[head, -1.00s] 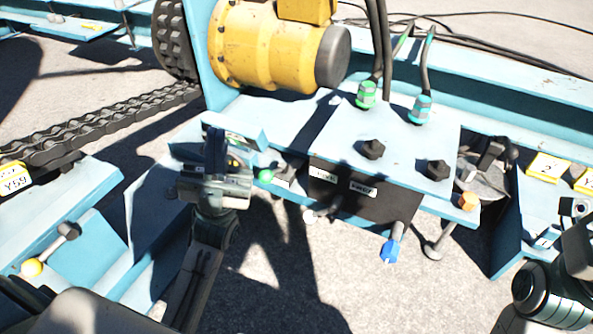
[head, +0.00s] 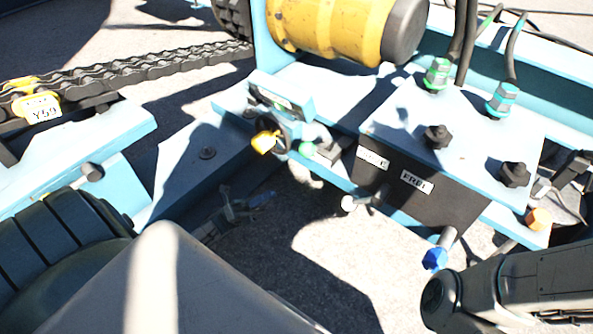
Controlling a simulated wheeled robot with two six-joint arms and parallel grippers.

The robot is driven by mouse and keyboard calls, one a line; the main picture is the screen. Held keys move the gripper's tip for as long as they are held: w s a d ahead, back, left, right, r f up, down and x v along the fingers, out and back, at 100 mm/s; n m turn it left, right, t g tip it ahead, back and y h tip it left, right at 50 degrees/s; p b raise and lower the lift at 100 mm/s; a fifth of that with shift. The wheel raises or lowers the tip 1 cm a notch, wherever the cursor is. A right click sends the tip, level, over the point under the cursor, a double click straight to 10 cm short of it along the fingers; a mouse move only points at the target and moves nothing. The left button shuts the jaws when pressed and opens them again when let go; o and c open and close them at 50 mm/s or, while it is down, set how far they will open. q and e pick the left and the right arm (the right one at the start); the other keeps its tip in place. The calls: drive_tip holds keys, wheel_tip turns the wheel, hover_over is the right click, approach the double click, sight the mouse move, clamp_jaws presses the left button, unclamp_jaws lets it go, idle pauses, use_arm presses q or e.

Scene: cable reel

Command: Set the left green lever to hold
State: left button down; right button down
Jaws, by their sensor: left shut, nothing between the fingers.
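How the lever is set cannot be read with certainty. My left gripper (head: 258,201) is low in the shade, below and left of the green knob, apart from it. It is shut and empty; part of its arm is hidden behind my large grey link. My right arm enters at the lower right, but its gripper is out of view.
A white-knobbed lever (head: 348,203), a blue knob (head: 434,259) and an orange knob (head: 538,218) stick out around the block. A chain (head: 150,70) and yellow drum (head: 335,25) lie behind.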

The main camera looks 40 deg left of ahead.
use_arm(q)
drive_tip(key=shift+s+a+f, duration=0.15)
drive_tip(key=shift+a+f, duration=0.15)
drive_tip(key=shift+f, duration=0.1)
drive_tip(key=b, duration=0.3)
approach(317, 147)
drive_tip(key=s+d+r, duration=0.2)
drive_tip(key=d+r, duration=0.2)
drive_tip(key=shift+w+f, duration=0.15)
drive_tip(key=shift+w, duration=0.05)
